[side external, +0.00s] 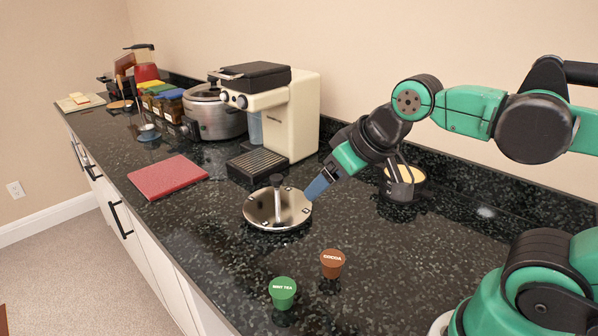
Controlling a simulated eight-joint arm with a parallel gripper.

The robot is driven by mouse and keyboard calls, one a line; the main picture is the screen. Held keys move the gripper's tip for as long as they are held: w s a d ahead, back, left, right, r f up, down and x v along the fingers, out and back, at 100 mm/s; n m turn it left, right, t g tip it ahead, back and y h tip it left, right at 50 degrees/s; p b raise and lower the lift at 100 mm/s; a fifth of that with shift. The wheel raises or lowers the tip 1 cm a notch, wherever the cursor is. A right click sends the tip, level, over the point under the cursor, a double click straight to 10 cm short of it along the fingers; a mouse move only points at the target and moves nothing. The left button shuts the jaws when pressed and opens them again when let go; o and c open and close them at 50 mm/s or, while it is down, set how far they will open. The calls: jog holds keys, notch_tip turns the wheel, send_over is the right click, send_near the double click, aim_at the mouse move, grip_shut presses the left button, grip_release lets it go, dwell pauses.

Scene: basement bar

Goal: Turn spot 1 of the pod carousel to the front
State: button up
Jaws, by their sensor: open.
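The pod carousel (258,213) is a round, shiny metal disc with a dark central post, standing on the black counter. Small dark marks sit around its rim, but I cannot read which is spot 1. My gripper (311,196) is at the carousel's right edge, angled down and to the left. Its fingers are open, with blue-grey sides; I cannot tell whether they touch the rim. A green pod marked "MINT TEA" (283,292) and a brown pod marked "COCOA" (332,263) stand on the counter in front of the carousel.
A cream coffee machine (298,118) with a black drip tray (258,164) stands behind the carousel. A red board (167,177) lies to the left. A black and yellow container (402,184) is behind my gripper. The counter between the carousel and the red board is clear.

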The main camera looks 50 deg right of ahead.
jog(key=r, duration=0.2)
jog(key=m+t+y, duration=0.7)
jog(key=m+y, duration=0.4)
jog(key=m, duration=1.7)
send_over(269, 204)
jog(key=v, duration=0.6)
notch_tip(269, 204, down, 2)
notch_tip(269, 204, down, 9)
jog(key=shift+a+f, duration=0.1)
jog(key=shift+f, duration=0.4)
jog(key=shift+w+a+f, duration=0.1)
jog(key=shift+w+a, duration=0.15)
jog(key=shift+w, duration=0.05)
jog(key=x, duration=0.5)
